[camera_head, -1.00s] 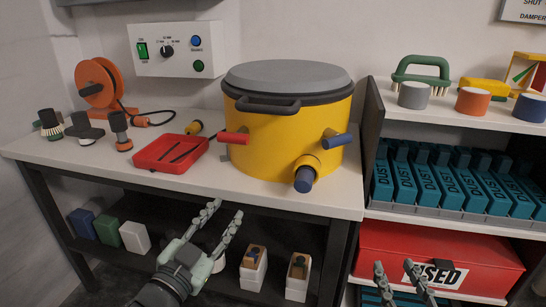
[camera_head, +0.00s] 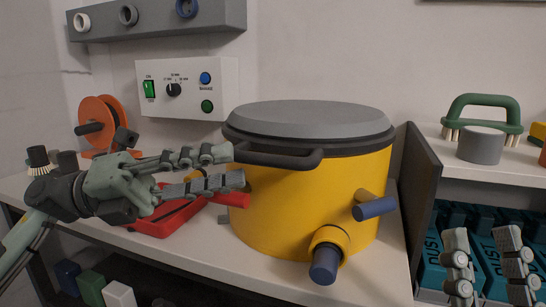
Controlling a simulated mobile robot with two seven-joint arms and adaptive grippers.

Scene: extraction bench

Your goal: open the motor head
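The motor head is the grey lid (camera_head: 308,120) with a dark rim, seated on the yellow drum (camera_head: 300,210). A dark handle (camera_head: 290,158) sticks out from the lid's front left. My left gripper (camera_head: 240,167) is open, its two fingers pointing right, with the tips around or just in front of the handle's left end; I cannot tell whether they touch it. My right gripper (camera_head: 487,268) is open and empty at the lower right, in front of the shelf. A red stub (camera_head: 232,199) on the drum is partly hidden by my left gripper.
A blue-ended pipe (camera_head: 374,208) and a lower blue-capped outlet (camera_head: 324,265) stick out of the drum. A red tray (camera_head: 165,222) lies behind my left gripper. A control box (camera_head: 187,88) hangs on the wall. A shelf with a grey roll (camera_head: 481,145) and a green brush (camera_head: 484,107) stands at right.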

